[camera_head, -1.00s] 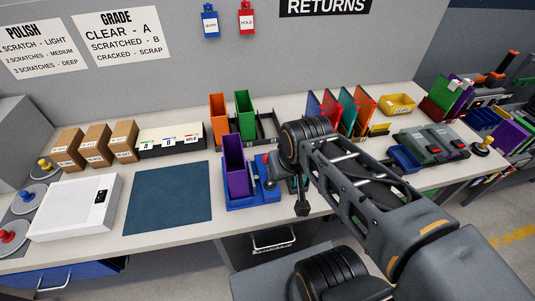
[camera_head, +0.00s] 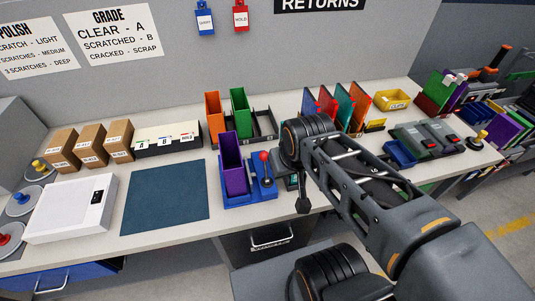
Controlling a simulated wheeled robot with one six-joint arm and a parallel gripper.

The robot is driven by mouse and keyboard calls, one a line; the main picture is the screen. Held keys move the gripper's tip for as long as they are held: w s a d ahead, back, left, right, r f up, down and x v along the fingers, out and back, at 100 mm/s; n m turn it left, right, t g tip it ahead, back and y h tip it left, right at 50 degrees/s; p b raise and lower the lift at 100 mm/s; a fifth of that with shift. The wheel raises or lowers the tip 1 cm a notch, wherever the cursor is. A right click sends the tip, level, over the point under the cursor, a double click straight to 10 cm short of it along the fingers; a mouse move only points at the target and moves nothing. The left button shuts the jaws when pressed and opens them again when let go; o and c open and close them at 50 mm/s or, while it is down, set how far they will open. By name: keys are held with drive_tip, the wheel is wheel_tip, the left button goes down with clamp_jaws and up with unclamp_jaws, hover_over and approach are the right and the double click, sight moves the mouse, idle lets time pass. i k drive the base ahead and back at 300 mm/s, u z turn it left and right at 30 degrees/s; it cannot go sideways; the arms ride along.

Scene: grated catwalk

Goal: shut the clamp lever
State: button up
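The clamp lever (camera_head: 266,167) has a red ball knob and a dark stem. It stands close to upright on the right part of a blue clamp fixture (camera_head: 238,200) on the bench. A tall purple case (camera_head: 233,166) stands in the fixture, left of the lever. My gripper (camera_head: 303,203) hangs below my dark wrist, just right of the fixture and apart from the lever knob. The wrist and forearm hide much of this area, and the fingers are too small and dark to read.
A blue mat (camera_head: 166,197) lies left of the fixture. Orange (camera_head: 214,117) and green (camera_head: 241,112) cases stand in black racks behind it. A white device (camera_head: 70,208) and cardboard boxes (camera_head: 89,144) are further left. Colored panels (camera_head: 341,105) stand behind my arm.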

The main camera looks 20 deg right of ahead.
sight(263, 155)
drive_tip(key=k, duration=0.75)
drive_tip(key=u, duration=0.7)
drive_tip(key=i, duration=0.5)
